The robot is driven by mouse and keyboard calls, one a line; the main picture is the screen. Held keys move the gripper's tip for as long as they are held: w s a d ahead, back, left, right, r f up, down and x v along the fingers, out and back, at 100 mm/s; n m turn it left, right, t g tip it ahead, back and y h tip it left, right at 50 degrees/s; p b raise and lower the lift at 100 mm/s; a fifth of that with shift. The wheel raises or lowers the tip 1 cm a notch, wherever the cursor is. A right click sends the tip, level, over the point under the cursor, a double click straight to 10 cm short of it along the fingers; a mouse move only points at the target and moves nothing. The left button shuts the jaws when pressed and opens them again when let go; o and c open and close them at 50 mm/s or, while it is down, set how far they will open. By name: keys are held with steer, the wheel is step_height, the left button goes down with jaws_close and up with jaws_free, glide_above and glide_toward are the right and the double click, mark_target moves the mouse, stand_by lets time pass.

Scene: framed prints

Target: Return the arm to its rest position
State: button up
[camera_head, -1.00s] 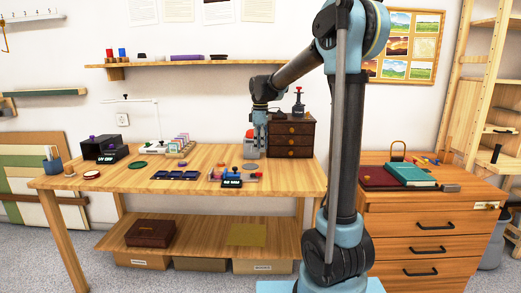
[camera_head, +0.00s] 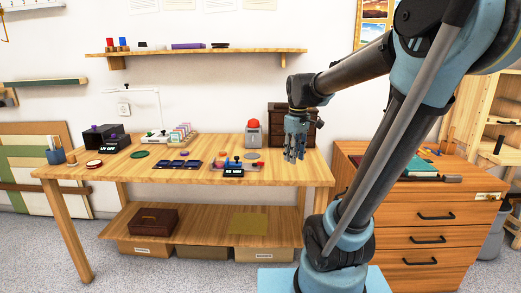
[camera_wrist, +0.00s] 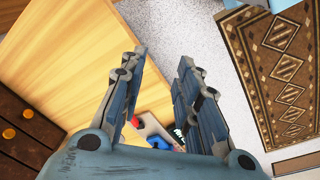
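My gripper (camera_head: 294,150) hangs fingers-down in front of the right end of the wooden workbench (camera_head: 225,178), above the bench top. In the wrist view its two fingers (camera_wrist: 160,95) stand apart with nothing between them, so it is open and empty. My arm reaches in from the right, its elbow high at the upper right of the head view. A grey device with a red dome (camera_head: 253,133) stands on the bench to the left of the gripper, apart from it.
A small brown drawer unit (camera_head: 277,120) stands at the bench's right back, partly hidden by my arm. A wooden drawer cabinet (camera_head: 433,205) stands to the right. Stamps and pads lie on the bench. In the wrist view a patterned brown rug (camera_wrist: 285,75) lies on the floor.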

steer(key=s+d+f+m, duration=0.3)
steer(key=s+f+m, duration=0.1)
steer(key=s+f, duration=0.3)
steer(key=s+d+f+m+t, duration=0.1)
steer(key=s+d+f+m, duration=0.2)
steer(key=s+f, duration=0.4)
steer(key=shift+s+d+m, duration=0.25)
steer(key=shift+s+m, duration=0.45)
steer(key=shift+s, duration=1.15)
